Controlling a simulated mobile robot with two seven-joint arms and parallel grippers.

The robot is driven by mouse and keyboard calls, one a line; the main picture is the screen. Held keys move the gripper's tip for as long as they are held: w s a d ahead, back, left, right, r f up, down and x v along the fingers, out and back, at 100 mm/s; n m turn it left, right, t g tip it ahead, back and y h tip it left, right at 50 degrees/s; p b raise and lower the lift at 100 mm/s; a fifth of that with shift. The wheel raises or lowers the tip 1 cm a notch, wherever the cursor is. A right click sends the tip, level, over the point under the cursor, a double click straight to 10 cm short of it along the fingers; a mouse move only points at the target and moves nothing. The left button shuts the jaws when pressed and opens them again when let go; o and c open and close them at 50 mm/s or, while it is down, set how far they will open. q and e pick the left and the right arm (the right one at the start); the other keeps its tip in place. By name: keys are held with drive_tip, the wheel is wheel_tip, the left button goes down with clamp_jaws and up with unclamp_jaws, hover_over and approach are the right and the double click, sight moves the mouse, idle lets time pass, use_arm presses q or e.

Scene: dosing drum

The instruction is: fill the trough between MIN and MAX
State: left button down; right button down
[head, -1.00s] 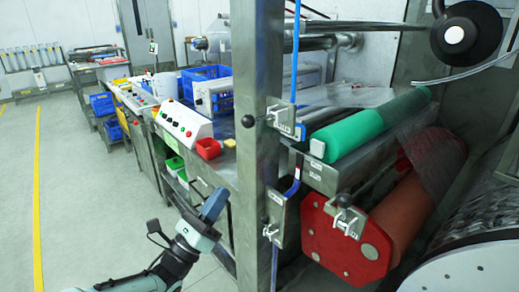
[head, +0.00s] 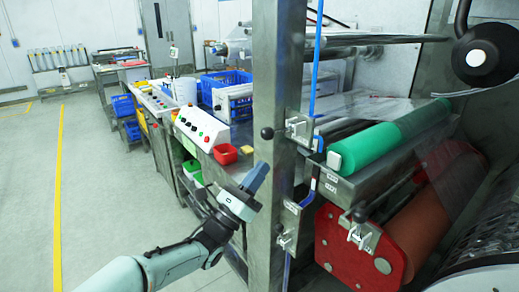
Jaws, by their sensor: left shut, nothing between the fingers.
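My left gripper (head: 257,178) is shut and empty, its blue-grey fingers pointing up and right, in front of the steel post as seen here. An upper valve (head: 298,129) sits on the post's right side, with a black-knobbed lever (head: 267,133) reaching left. A lower valve (head: 286,239) with a black knob is below it. A steel trough-like part (head: 352,183) lies under the green roller (head: 375,145). I cannot make out MIN or MAX marks or any liquid level. My right gripper is not in view.
The steel post (head: 276,70) stands beside my left gripper. A red end plate (head: 350,255) and orange-red roller (head: 412,225) are at the lower right. A control box (head: 200,127) and red bin (head: 225,154) sit on the bench at left. The floor at left is clear.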

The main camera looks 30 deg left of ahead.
use_arm(q)
drive_tip(key=p, duration=0.1)
approach(280, 131)
drive_tip(key=shift+a+x, duration=0.15)
drive_tip(key=shift+x, duration=0.55)
drive_tip(key=shift+a+x, duration=0.1)
drive_tip(key=shift+x, duration=0.55)
drive_tip(key=shift+a+r, duration=0.1)
drive_tip(key=shift+r, duration=0.05)
